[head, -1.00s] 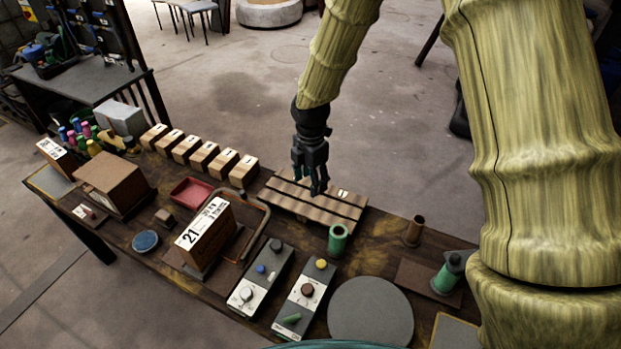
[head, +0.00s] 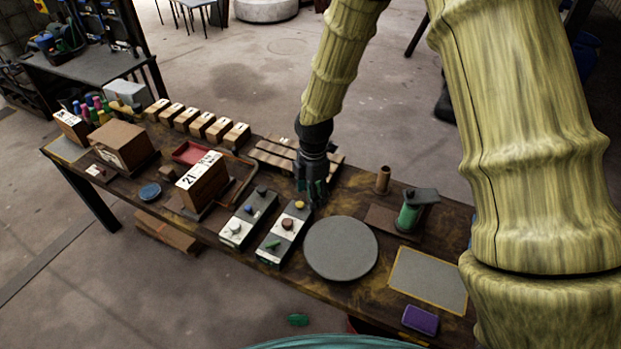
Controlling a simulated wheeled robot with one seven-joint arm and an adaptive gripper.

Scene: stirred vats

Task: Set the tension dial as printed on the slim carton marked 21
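The slim carton marked 21 (head: 203,184) is a brown upright box on the bench, with a white label on its top; smaller print beside the number is too small to read. Two grey control boxes stand to its right. The left box (head: 247,218) has a white dial and a blue knob. The right box (head: 284,234) has a dark red dial, a yellow knob and a green lever. I cannot tell which dial is for tension. My gripper (head: 311,194) points down just behind the right box, where green shows at its fingers; the finger gap is unclear.
A grey round disc (head: 340,248) lies right of the boxes. A green spool stand (head: 410,214), a brown tube (head: 383,179) and a slatted tray (head: 280,152) stand nearby. A red tray (head: 192,152) and a bent pipe frame (head: 238,188) lie by the carton.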

